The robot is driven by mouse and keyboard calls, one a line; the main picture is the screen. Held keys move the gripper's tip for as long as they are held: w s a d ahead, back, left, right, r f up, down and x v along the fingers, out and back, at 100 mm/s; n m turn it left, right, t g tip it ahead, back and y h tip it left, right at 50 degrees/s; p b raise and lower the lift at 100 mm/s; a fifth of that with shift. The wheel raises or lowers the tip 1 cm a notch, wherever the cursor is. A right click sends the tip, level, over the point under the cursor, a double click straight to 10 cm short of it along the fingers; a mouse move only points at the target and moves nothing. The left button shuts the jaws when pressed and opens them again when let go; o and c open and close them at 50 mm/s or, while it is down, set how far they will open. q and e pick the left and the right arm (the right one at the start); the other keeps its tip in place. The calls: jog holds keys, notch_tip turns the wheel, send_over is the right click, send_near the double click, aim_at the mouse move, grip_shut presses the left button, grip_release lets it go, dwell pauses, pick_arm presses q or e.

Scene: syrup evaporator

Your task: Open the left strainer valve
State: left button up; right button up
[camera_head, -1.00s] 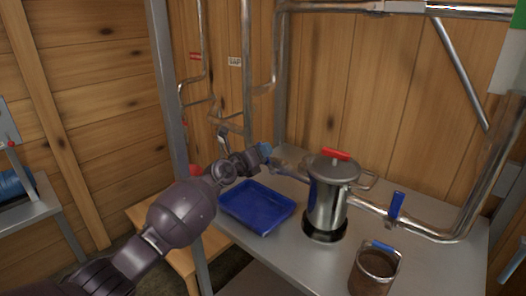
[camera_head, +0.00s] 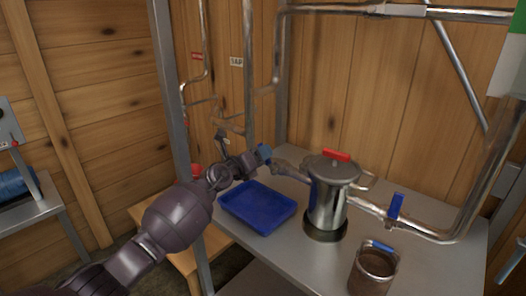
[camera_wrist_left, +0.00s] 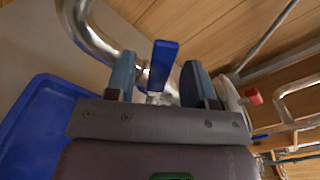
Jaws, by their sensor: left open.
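The left strainer valve has an upright blue handle (camera_wrist_left: 164,62) on a metal pipe in the left wrist view. My left gripper (camera_head: 262,156) is at the pipe left of the steel strainer pot (camera_head: 327,200). In the left wrist view its open fingers (camera_wrist_left: 159,82) stand on either side of the blue handle, with visible gaps. I cannot tell how deep the handle sits between them. In the head view the gripper largely hides this valve. A second blue valve handle (camera_head: 396,206) stands on the pipe right of the pot. My right gripper is not in view.
A blue tray (camera_head: 232,213) lies on the grey metal table (camera_head: 300,255) below my left gripper. A brown bucket (camera_head: 374,270) with a blue grip stands at the table's front right. A grey post (camera_head: 171,100) rises beside my left forearm. Pipes run along the wooden wall.

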pick_arm(q)
jog(key=p+v, duration=0.2)
jog(key=v, duration=0.7)
jog(key=shift+p, duration=0.4)
jog(key=shift+c, duration=0.2)
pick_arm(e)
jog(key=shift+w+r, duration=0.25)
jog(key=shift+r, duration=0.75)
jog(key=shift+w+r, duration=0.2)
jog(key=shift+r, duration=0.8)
